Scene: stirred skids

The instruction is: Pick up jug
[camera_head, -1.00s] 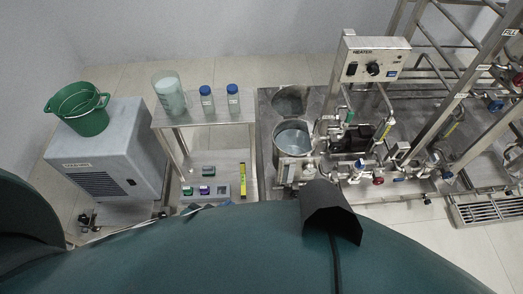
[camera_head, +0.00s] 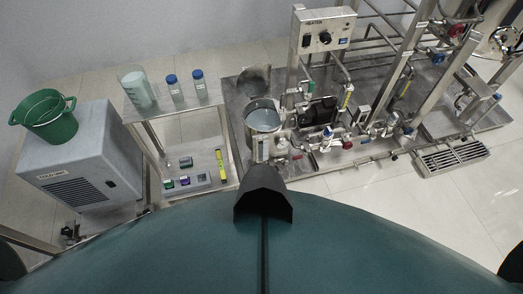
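A green jug-like vessel (camera_head: 47,117) with a side handle and an open top stands upright on the grey box-shaped unit (camera_head: 88,150) at the left. A translucent pale jug or beaker (camera_head: 138,90) stands upright on the upper shelf of the steel table (camera_head: 187,111); I cannot tell which of the two is the task's jug. Neither of my grippers shows, and nothing is touching either vessel.
Two blue-capped bottles (camera_head: 174,88) (camera_head: 200,84) stand beside the pale vessel. Small instruments (camera_head: 187,182) and a yellow strip (camera_head: 220,163) lie on the lower shelf. A steel pot (camera_head: 263,117) and a piped skid with a heater box (camera_head: 325,32) stand at the centre and right.

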